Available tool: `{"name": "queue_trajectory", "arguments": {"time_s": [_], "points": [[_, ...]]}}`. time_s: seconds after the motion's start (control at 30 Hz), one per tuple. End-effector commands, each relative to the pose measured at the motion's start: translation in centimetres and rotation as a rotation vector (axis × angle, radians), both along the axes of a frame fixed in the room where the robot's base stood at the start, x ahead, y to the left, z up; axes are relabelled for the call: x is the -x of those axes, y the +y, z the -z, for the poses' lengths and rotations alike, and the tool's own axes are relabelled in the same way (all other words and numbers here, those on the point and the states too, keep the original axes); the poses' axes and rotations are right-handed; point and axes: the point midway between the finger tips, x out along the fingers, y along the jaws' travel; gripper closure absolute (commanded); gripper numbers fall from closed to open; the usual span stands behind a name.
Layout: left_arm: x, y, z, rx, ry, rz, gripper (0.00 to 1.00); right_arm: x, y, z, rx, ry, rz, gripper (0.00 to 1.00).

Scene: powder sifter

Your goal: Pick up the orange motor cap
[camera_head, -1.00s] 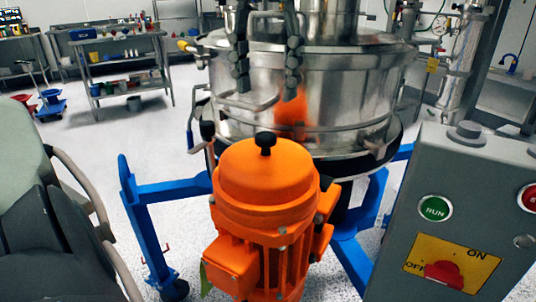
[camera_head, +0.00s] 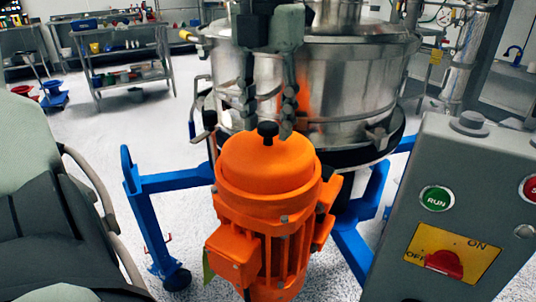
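The orange motor cap (camera_head: 267,165) is a dome with a small black knob (camera_head: 267,129) on top. It sits on the orange motor body (camera_head: 275,245) in front of the steel sifter drum. My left gripper (camera_head: 267,131) comes down from the top of the view with its fingers pointing down. The fingers are apart, one on each side of the knob in the picture, with a gap left and right of it. Whether the tips touch the cap is hard to tell. My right gripper is not in view.
The steel drum (camera_head: 345,90) stands close behind the motor. A grey control box (camera_head: 400,215) with RUN button and yellow switch plate is at the right. A blue frame (camera_head: 150,225) with a caster is at the left. Shelves (camera_head: 125,65) stand far back.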

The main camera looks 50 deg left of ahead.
Motion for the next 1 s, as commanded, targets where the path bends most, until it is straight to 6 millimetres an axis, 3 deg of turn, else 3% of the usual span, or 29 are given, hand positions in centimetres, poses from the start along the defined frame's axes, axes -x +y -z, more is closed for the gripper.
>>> {"name": "queue_trajectory", "arguments": {"time_s": [0.03, 0.3, 0.8, 1.0], "points": [[0.0, 0.0, 0.0, 0.000, 0.000, 0.000, 0.69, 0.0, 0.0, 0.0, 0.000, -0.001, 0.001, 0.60], [0.0, 0.0, 0.0, 0.000, 0.000, 0.000, 1.00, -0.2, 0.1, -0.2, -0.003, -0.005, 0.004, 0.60], [0.0, 0.0, -0.2, -0.001, -0.002, 0.000, 1.00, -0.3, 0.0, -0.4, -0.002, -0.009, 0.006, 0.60], [-0.1, 0.0, -1.6, -0.002, -0.003, -0.001, 1.00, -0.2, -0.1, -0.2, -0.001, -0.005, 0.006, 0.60]]}}
